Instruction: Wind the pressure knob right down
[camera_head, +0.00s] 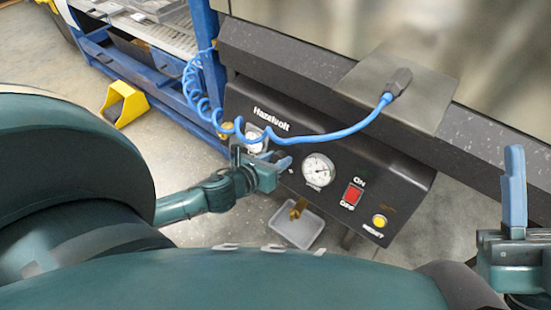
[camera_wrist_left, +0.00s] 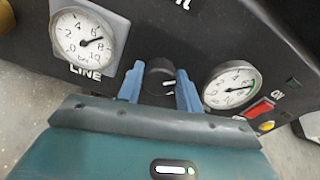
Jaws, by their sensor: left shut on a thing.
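The black pressure knob (camera_wrist_left: 160,76) sits on the dark panel between two gauges in the left wrist view, with a white mark on its face. My left gripper (camera_wrist_left: 160,92) has its two blue fingers on either side of the knob and is shut on it. In the head view the left gripper (camera_head: 265,162) is at the panel's left part and hides the knob. The right-hand gauge (camera_wrist_left: 233,85) also shows in the head view (camera_head: 318,170); its needle points right in the wrist view. My right gripper (camera_head: 515,200) is at the far right, away from the panel, its opening unclear.
The LINE gauge (camera_wrist_left: 90,37) is left of the knob. A red ON/OFF switch (camera_head: 352,194) and yellow RESET button (camera_head: 379,221) are to the right. A coiled blue hose (camera_head: 300,138) crosses above the panel. A pale tray (camera_head: 297,228) lies below.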

